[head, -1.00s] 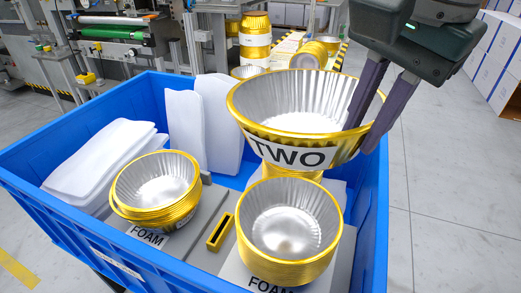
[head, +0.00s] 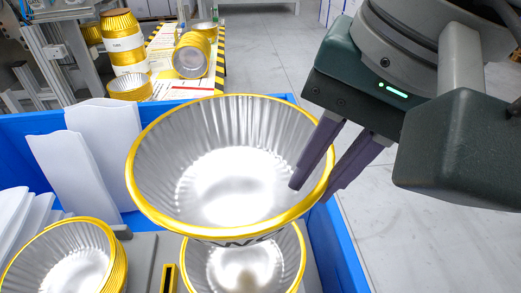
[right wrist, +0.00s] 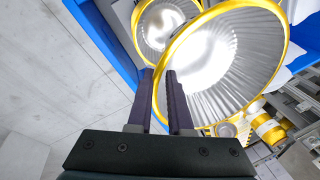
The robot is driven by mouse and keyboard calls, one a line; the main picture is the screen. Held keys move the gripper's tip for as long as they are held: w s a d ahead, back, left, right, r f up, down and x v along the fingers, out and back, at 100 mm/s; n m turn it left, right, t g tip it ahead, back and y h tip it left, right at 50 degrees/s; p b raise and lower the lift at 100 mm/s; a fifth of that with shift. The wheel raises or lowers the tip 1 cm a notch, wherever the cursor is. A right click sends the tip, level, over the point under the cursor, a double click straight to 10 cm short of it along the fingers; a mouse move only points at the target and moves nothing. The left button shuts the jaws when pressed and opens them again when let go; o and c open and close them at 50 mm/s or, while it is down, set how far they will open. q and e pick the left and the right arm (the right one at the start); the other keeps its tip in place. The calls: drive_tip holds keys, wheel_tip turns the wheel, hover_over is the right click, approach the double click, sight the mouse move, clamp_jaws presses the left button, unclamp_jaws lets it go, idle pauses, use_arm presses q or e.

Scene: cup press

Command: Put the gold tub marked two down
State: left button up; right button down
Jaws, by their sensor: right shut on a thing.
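The gold tub marked two (head: 222,150) is a wide gold-rimmed tub with a ribbed silver inside, held upright above the blue crate in the head view. Only the top of its black lettering shows under the near rim. My right gripper (head: 316,180) is shut on the tub's right wall, one finger inside and one outside. In the right wrist view the fingers (right wrist: 163,98) grip the rim of the tub (right wrist: 235,65). A stack of gold tubs (head: 245,268) stands below it in the crate, partly hidden by the held tub. My left gripper is out of view.
The blue crate (head: 349,262) also holds another gold tub stack (head: 75,262) at the left, white folded sheets (head: 98,150) and a small yellow slotted piece (head: 169,279). Behind stand a table with gold tubs (head: 190,55) and a gold drum (head: 124,40). Grey floor lies right.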

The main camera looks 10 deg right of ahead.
wheel_tip(320, 180, down, 17)
drive_tip(key=b, duration=0.3)
drive_tip(key=shift+f+b, duration=0.1)
drive_tip(key=shift+b, duration=0.3)
drive_tip(key=shift+f, duration=0.2)
drive_tip(key=shift+f, duration=0.1)
